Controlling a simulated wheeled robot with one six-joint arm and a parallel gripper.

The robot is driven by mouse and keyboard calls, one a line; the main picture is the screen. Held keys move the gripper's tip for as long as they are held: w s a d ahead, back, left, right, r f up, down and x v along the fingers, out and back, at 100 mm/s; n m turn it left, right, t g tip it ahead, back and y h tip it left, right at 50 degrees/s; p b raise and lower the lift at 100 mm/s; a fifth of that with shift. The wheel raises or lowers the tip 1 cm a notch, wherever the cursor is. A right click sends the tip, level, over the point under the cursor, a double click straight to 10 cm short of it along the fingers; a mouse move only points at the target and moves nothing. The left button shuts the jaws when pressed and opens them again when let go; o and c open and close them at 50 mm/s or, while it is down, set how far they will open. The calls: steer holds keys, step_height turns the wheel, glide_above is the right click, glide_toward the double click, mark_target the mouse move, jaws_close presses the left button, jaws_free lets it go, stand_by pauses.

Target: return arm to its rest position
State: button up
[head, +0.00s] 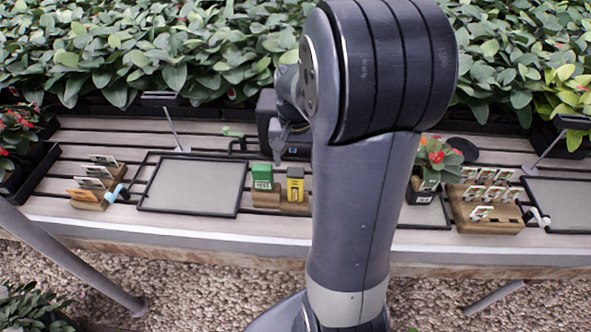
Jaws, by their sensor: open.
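My arm stands upright in the middle of the head view and hides part of the bench behind it. My gripper (288,132) shows only in part, left of the big dark arm joint. It is above the back part of the slatted bench (100,133). It is open, and I see nothing held between its fingers. A dark box-like shape is close behind it, and I cannot tell whether they touch.
Below the gripper, a green box (262,178) and a yellow box (295,184) stand in wooden holders. A framed grey panel (193,186) lies left. A potted red-flowered plant (437,160) and a wooden card rack (486,206) stand right. Dense foliage fills the back.

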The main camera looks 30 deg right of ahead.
mark_target(296, 172)
steer(key=shift+r, duration=1.65)
steer(key=shift+f, duration=0.1)
step_height(296, 172, down, 11)
steer(key=shift+f, duration=0.1)
steer(key=shift+w+r+p, duration=0.1)
steer(key=shift+r+p, duration=0.3)
steer(key=shift+r, duration=0.5)
steer(key=shift+r+p, duration=0.3)
steer(key=shift+r, duration=0.2)
steer(key=shift+f, duration=0.15)
